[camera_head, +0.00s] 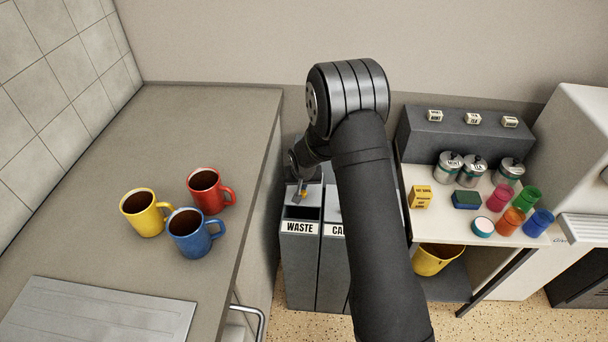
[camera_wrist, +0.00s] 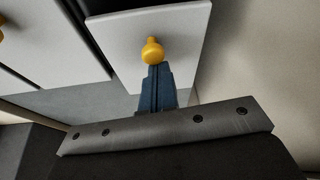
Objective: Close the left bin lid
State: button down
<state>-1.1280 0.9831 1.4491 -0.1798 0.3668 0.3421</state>
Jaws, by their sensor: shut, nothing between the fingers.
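The left bin (camera_head: 300,262), labelled WASTE, stands between the counter and my arm in the head view. Its pale grey lid (camera_head: 314,196) lies back from the front edge, and a dark opening (camera_head: 302,213) shows in front of it. In the wrist view the lid (camera_wrist: 120,40) carries a yellow knob (camera_wrist: 152,50), with a dark gap past its far edge. My gripper (camera_wrist: 158,68) is shut and empty, its blue fingertips right behind the knob. I cannot tell if they touch it. In the head view my gripper is mostly hidden by my arm.
A second bin (camera_head: 334,265) stands right beside it, partly hidden by my arm. The counter (camera_head: 110,255) with the red (camera_head: 205,190), yellow (camera_head: 143,212) and blue (camera_head: 190,232) mugs is at left. A shelf (camera_head: 412,180) with tins and cups is at right.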

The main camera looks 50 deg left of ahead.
jog(key=s+d, duration=0.4)
jog(key=shift+d, duration=0.15)
jog(key=shift+f, duration=0.1)
jog(key=w+a, duration=0.1)
jog(key=w+a+r, duration=0.1)
jog(key=a, duration=0.1)
jog(key=shift+w+a, duration=0.15)
jog(key=shift+a, duration=0.1)
jog(key=v, duration=1)
send_over(301, 204)
jog(key=w+a, duration=0.1)
jog(key=a, duration=0.1)
notch_tip(301, 204, down, 9)
jog(key=shift+w+d, duration=0.1)
jog(key=shift+s+d+f, duration=0.3)
jog(key=shift+s+d, duration=0.25)
jog(key=shift+d, duration=0.25)
jog(key=shift+s+d+f, duration=0.35)
jog(key=shift+s+d, duration=0.2)
jog(key=shift+d, duration=0.2)
